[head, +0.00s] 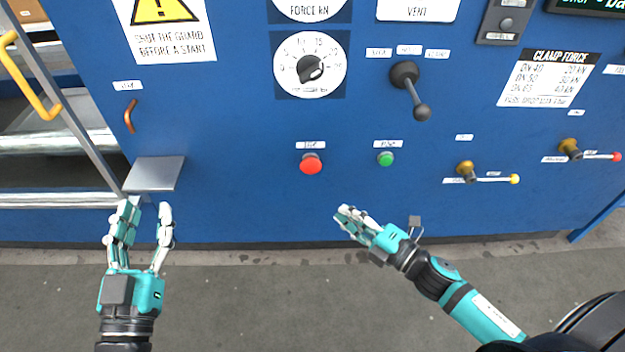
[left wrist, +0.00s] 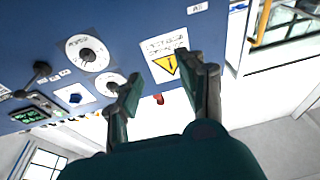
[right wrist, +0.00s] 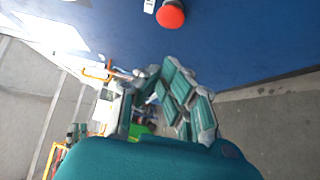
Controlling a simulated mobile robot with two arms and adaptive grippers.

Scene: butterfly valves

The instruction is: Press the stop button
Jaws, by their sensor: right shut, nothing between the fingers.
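The red stop button (head: 311,164) is a round mushroom head on the blue panel, under a small white label. It also shows in the right wrist view (right wrist: 171,14) at the top edge, ahead of the fingers and clear of them. My right gripper (head: 343,213) is shut and empty, below and slightly right of the button in the head view, apart from it. My left gripper (head: 147,208) is open and empty, below a grey metal shelf. Its two fingers show spread in the left wrist view (left wrist: 157,86).
A green button (head: 386,159) sits right of the red one. A black lever (head: 411,90), a dial (head: 310,65) and two brass valve levers, one yellow-tipped (head: 490,178), are on the panel. The grey shelf (head: 154,173) juts out at left. The floor in front is clear.

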